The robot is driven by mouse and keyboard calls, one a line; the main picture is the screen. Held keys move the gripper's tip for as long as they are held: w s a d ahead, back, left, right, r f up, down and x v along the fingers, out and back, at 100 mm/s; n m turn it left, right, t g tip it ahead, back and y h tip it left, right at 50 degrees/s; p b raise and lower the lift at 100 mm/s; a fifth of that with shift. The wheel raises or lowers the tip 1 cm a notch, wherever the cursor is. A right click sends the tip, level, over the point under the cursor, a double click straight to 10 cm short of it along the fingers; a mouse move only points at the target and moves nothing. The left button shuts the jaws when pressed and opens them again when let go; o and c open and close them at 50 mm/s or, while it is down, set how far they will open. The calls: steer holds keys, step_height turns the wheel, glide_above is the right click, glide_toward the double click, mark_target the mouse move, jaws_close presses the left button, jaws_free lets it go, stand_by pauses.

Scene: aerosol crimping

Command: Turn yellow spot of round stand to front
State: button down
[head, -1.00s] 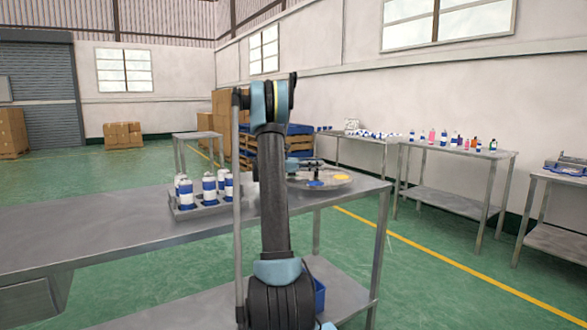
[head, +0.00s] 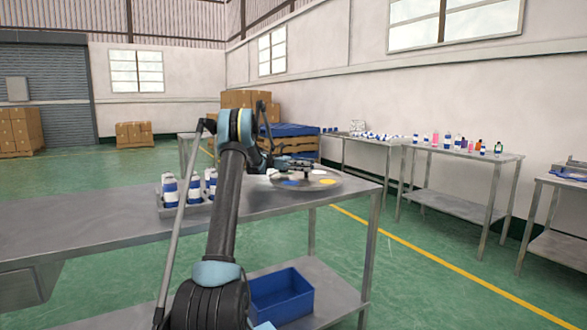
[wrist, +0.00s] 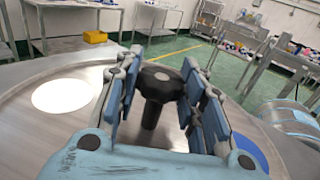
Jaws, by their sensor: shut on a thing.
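The round stand (head: 308,187) is a grey metal disc on the right end of the long table. Its yellow spot (head: 328,181) is at the right front of the disc in the head view. In the wrist view the white spot (wrist: 62,95) is left of my gripper (wrist: 160,98) and the blue spot (wrist: 250,150) is at the right, partly hidden by a finger. My gripper is shut on the stand's black central knob (wrist: 160,76). The yellow spot is not visible in the wrist view.
A grey tray (head: 185,207) of blue-and-white cans stands on the long table (head: 90,225), left of the stand. A blue bin (head: 281,297) is on the lower shelf. A side table (head: 462,151) with several bottles stands at the right. Green floor lies open between.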

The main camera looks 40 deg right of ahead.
steer(key=shift+w+d+r, duration=0.1)
steer(key=shift+w+r, duration=0.05)
stand_by(0.4)
steer(key=c, duration=1)
jaws_free()
step_height(320, 180, up, 10)
steer(key=shift+f, duration=0.15)
